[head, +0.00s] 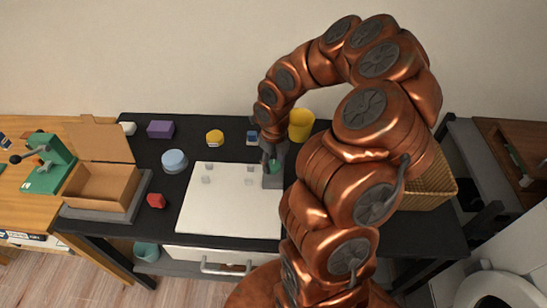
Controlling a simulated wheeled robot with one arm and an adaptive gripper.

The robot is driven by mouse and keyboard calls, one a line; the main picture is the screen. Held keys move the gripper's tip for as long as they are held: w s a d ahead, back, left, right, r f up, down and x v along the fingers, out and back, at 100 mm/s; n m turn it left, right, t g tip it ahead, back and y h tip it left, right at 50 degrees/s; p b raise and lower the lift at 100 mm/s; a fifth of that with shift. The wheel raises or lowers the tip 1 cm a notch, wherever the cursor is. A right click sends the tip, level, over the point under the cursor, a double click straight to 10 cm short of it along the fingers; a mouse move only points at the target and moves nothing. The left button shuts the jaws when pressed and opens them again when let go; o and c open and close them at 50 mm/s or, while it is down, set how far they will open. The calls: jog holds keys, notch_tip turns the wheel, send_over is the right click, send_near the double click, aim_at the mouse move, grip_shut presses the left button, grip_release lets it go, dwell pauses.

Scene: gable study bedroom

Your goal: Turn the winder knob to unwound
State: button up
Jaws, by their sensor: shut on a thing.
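My gripper (268,151) points down at the right edge of the white board (215,217) on the black desk. It is shut on a small green piece (275,167), which looks like the winder knob. A grey block-like part (272,181) shows just under it. The fingers and arm hide most of the knob, so I cannot tell which way it is turned.
On the desk stand a yellow cup (301,124), a blue round tin (174,161), a red piece (156,201), a purple block (160,129) and an open cardboard box (101,189). A green lever press (45,165) is at left. A wicker basket (432,185) stands behind my arm.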

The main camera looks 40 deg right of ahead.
aim_at(273, 164)
dwell(0.4)
jog(key=o, duration=1.1)
jog(key=shift+o, duration=0.2)
notch_tip(273, 164, up, 12)
dwell(0.4)
dwell(0.5)
